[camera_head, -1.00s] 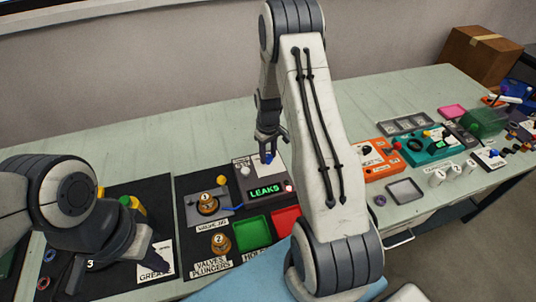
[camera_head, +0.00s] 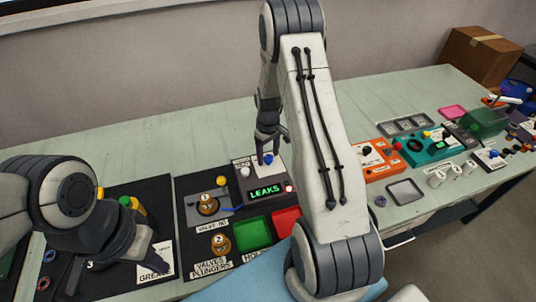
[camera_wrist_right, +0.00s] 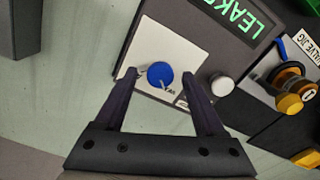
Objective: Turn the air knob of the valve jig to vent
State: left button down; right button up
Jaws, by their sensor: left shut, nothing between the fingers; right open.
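The blue air knob (camera_head: 268,160) sits on a white plate of the dark box with the green LEAKS display (camera_head: 265,191). In the right wrist view the same knob (camera_wrist_right: 159,75) shows a white pointer mark directed down and right, toward small lettering too blurred to read. My right gripper (camera_wrist_right: 160,73) is open, with one fingertip on each side of the knob and visible gaps. The valve jig (camera_head: 193,211), holding a brass valve marked 1 (camera_head: 207,203), is left of the box. My left gripper (camera_head: 154,260) is shut and empty near the GREASE label.
A white button (camera_wrist_right: 222,85) is close to the right finger. A green tray (camera_head: 251,233) and a red tray (camera_head: 286,221) lie in front of the box. A brass valve marked 2 (camera_head: 221,244) stands nearby. The bench behind the box is clear.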

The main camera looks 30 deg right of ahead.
aim_at(268, 157)
notch_tip(268, 157, up, 10)
jog(key=b, duration=0.1)
jog(key=shift+r, duration=0.15)
dwell(0.5)
